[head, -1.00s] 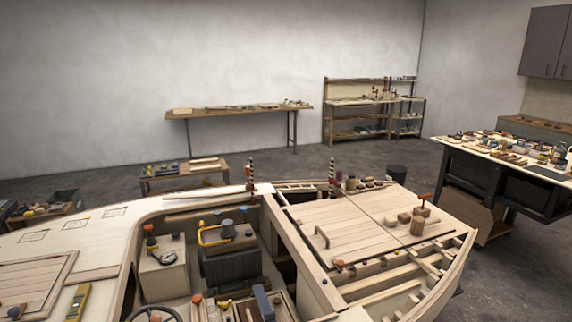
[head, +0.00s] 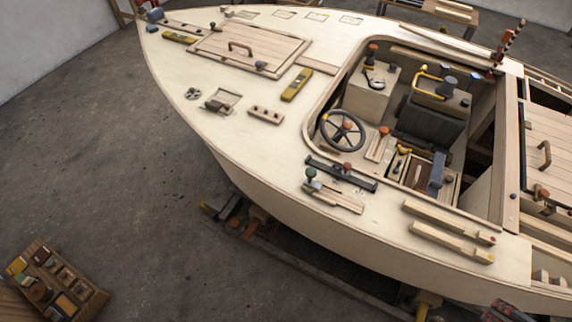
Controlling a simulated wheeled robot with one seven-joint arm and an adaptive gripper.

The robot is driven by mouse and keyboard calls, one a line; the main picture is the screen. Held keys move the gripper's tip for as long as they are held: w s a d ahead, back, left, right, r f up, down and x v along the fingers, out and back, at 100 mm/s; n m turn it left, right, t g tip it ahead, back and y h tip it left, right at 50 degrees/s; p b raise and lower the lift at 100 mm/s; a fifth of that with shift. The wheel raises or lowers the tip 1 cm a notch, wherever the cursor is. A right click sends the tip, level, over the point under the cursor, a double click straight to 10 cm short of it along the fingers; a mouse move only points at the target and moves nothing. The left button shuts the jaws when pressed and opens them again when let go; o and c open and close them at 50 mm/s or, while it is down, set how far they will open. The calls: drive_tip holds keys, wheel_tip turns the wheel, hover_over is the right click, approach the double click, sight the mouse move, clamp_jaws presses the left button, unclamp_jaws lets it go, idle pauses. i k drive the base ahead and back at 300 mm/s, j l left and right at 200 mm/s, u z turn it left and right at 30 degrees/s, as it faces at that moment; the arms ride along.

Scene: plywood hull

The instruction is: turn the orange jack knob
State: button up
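Several orange knobs show, and I cannot tell for certain which is the jack knob. A small orange round piece (head: 234,223) sits low by the cradle beam (head: 300,264) under the near side of the hull, beside a brown-orange post (head: 257,217). Other orange knobs are on the boat: one at the steering wheel (head: 346,126), one on a wooden block (head: 383,131) right of the wheel, and one on the right-hand deck (head: 541,193). My gripper is not recognisable in this view.
The plywood hull (head: 260,150) fills the middle and right. A yellow support (head: 423,304) and a dark object with red parts (head: 505,312) are at the bottom edge. A wooden tray (head: 58,283) stands lower left. Grey floor (head: 120,170) is clear between tray and hull.

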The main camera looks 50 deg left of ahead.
sight(234, 223)
drive_tip(key=u, duration=2.45)
